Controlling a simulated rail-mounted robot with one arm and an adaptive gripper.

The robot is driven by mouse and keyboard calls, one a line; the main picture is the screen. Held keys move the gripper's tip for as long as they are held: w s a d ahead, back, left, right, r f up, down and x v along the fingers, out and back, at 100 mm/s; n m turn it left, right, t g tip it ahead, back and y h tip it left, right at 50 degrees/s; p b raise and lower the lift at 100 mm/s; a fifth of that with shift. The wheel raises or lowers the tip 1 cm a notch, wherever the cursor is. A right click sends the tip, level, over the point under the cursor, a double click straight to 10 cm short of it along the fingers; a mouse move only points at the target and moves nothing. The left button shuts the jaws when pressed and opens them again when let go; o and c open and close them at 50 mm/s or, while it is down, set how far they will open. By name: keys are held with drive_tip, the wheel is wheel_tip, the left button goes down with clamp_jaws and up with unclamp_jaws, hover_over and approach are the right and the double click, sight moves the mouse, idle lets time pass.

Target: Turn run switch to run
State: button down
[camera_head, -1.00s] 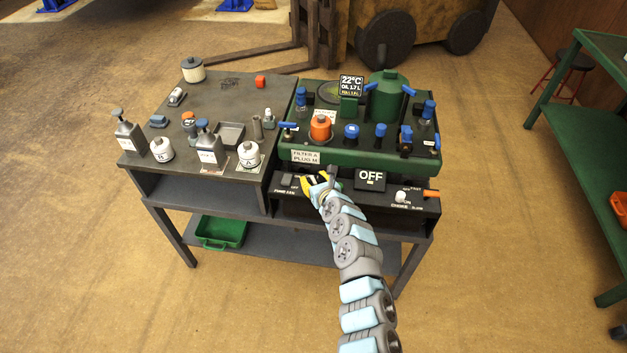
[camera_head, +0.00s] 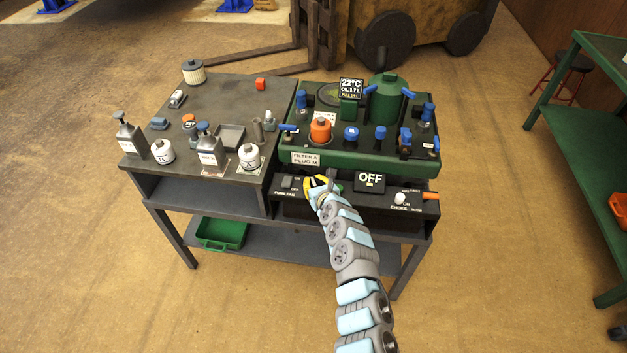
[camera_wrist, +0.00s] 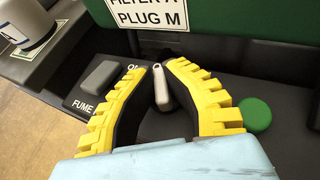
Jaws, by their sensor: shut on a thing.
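The black control panel (camera_head: 410,204) runs along the front of the green machine. In the wrist view my gripper's yellow fingers (camera_wrist: 160,82) are closed about a small grey lever (camera_wrist: 164,92), which seems to be the run switch. The lever stands up between the fingertips, leaning slightly. A round green button (camera_wrist: 255,115) sits just right of the fingers.
A grey fume fan switch (camera_wrist: 99,75) lies close left of the fingers. The green machine's front wall (camera_wrist: 240,55) rises just behind. A choke knob (camera_head: 400,198) and an orange lever (camera_head: 430,195) are at the panel's right. Bottles and jars stand on the left table.

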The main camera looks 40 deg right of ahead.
drive_tip(key=shift+a+r+m+g+p, duration=0.15)
drive_tip(key=shift+m+g+p, duration=0.15)
drive_tip(key=shift+p, duration=0.45)
drive_tip(key=m+h+p, duration=0.1)
drive_tip(key=p, duration=0.2)
drive_tip(key=shift+g+h, duration=0.4)
drive_tip(key=shift+f+m+g+h+p, duration=0.2)
drive_tip(key=shift+m+g+h+p, duration=0.6)
drive_tip(key=shift+m+h+p, duration=0.4)
drive_tip(key=shift+f+m+g+h, duration=0.1)
drive_tip(key=shift+m+g+h, duration=0.2)
drive_tip(key=shift+m+g, duration=0.35)
drive_tip(key=m+g+h+b, duration=0.1)
drive_tip(key=m+g+b, duration=0.1)
drive_tip(key=m+g+h+b, duration=0.1)
drive_tip(key=m+b, duration=0.1)
drive_tip(key=shift+f+g+b, duration=0.2)
drive_tip(key=shift+g+b, duration=0.15)
drive_tip(key=m+g+h+b, duration=0.1)
drive_tip(key=b, duration=0.1)
drive_tip(key=shift+m+g+b, duration=0.35)
drive_tip(key=shift+g+b, duration=0.05)
drive_tip(key=shift+r+m+g+b, duration=0.15)
drive_tip(key=shift+m+g+b, duration=0.2)
drive_tip(key=shift+b, duration=0.2)
drive_tip(key=shift+r, duration=0.1)
